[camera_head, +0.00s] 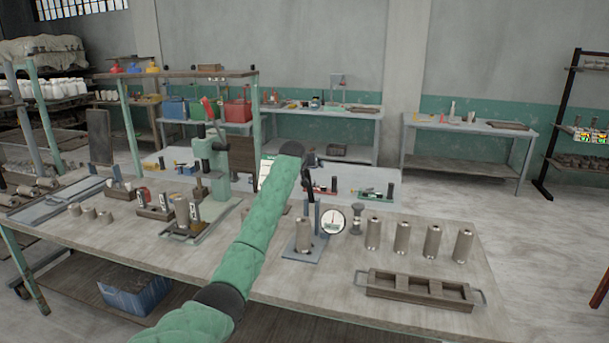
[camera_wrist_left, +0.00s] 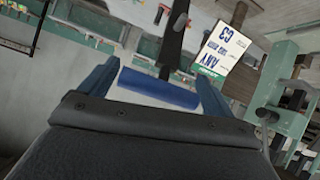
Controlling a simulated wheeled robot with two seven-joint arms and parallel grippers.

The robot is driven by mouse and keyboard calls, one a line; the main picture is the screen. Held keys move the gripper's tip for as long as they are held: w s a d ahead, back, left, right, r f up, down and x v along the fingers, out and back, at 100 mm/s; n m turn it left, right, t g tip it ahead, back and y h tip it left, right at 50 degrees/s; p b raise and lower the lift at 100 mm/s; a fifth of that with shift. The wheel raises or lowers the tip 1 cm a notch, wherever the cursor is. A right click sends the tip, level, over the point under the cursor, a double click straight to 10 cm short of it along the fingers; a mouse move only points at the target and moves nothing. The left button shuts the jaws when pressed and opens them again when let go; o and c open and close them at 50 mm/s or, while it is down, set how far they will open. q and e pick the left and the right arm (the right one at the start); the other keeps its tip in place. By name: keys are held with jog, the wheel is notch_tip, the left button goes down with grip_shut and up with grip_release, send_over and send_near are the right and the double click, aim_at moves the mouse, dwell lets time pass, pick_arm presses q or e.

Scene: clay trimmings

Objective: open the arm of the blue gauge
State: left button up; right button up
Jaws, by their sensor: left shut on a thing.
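The blue gauge stands on the bench, with a blue-grey base plate (camera_head: 290,250), a round white dial (camera_head: 333,221) and a dark upright arm (camera_head: 308,188). A clay cylinder (camera_head: 303,236) stands on its plate. My left gripper reaches over the bench to the gauge's top; the head view hides much of its jaws. In the left wrist view, my left gripper (camera_wrist_left: 159,70) has its blue fingers on either side of a blue cylindrical handle (camera_wrist_left: 160,92), shut on it. A dark bar (camera_wrist_left: 173,42) shows beyond the handle. My right gripper is not in view.
Several clay cylinders (camera_head: 402,239) stand right of the gauge. A wooden tray (camera_head: 419,292) lies at the front right. A green press (camera_head: 216,165) stands to the left. A printed card (camera_wrist_left: 222,50) shows beyond the fingers. Bare bench lies in front of the gauge.

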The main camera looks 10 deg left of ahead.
pick_arm(q)
jog(key=shift+w+r, duration=0.3)
jog(key=shift+w, duration=0.5)
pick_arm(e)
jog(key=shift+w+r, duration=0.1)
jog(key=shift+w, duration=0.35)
pick_arm(q)
jog(key=o, duration=1)
jog(key=shift+o, duration=0.7)
jog(key=shift+w+d+f, duration=0.1)
jog(key=shift+w+f, duration=0.05)
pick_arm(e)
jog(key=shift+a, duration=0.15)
pick_arm(q)
jog(key=shift+s, duration=0.3)
jog(key=b+v, duration=0.3)
jog(key=v, duration=0.4)
jog(key=shift+r, duration=0.25)
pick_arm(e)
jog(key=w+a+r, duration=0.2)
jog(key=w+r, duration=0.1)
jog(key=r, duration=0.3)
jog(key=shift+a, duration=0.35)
pick_arm(q)
jog(key=shift+f, duration=0.1)
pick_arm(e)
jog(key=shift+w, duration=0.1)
